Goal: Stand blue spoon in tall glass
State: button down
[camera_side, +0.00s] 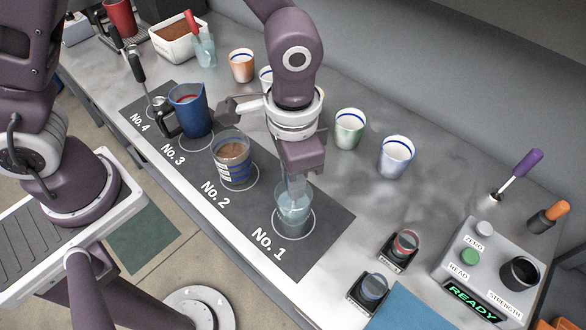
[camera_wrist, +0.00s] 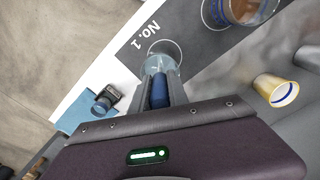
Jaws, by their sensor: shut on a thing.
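The tall glass (camera_side: 293,215), clear and bluish, stands upright on the No. 1 circle of the dark mat. My gripper (camera_side: 295,187) is directly above it, pointing down, with its fingertips at about the glass mouth. In the wrist view my gripper (camera_wrist: 160,88) is shut on the blue spoon, whose blue handle (camera_wrist: 158,92) shows between the fingers. The glass also shows in the wrist view (camera_wrist: 155,63), just beyond the fingertips. The lower part of the spoon is hidden, so I cannot tell how deep it is in the glass.
A glass of brown contents (camera_side: 233,160) stands on No. 2 and a blue jug (camera_side: 191,112) on No. 3. Cups (camera_side: 349,128) (camera_side: 396,157) stand behind the mat. A control box (camera_side: 486,268) is at the right. A glass with a red-handled tool (camera_side: 204,50) stands at the back.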

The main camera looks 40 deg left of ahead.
jog(key=c, duration=1.2)
grip_release()
notch_tip(320, 180, up, 7)
jog(key=shift+r, duration=0.1)
